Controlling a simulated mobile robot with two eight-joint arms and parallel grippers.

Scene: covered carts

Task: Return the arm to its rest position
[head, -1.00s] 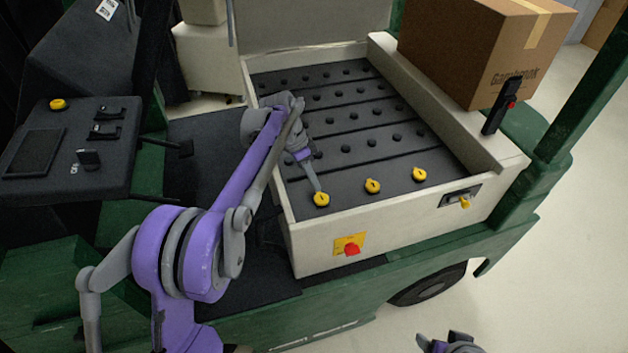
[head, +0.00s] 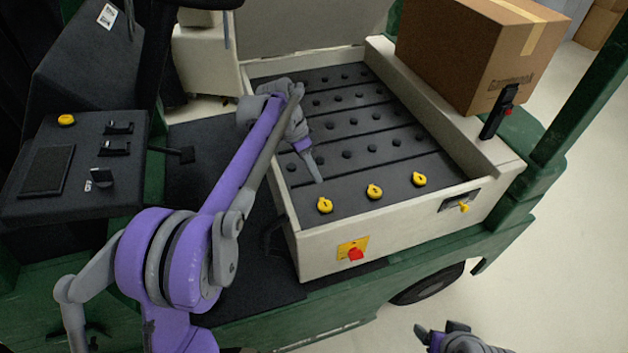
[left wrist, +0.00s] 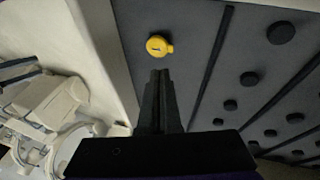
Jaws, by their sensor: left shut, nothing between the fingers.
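My left arm, purple and grey, reaches from the lower left over the dark panel of the cart. Its gripper (head: 319,180) is shut and empty, pointing down just behind the leftmost yellow cap (head: 325,205) and apart from it. In the left wrist view the shut fingers (left wrist: 160,75) end a little short of the yellow cap (left wrist: 158,45). My right gripper (head: 437,335) shows only in part at the bottom edge; whether it is open or shut cannot be told.
Two more yellow caps, the middle one (head: 374,191) and the right one (head: 419,179), line the front of the dark panel (head: 350,160). A red knob (head: 355,254) is on the pale front wall. A cardboard box (head: 470,55) stands at the right. A control console (head: 75,165) is at the left.

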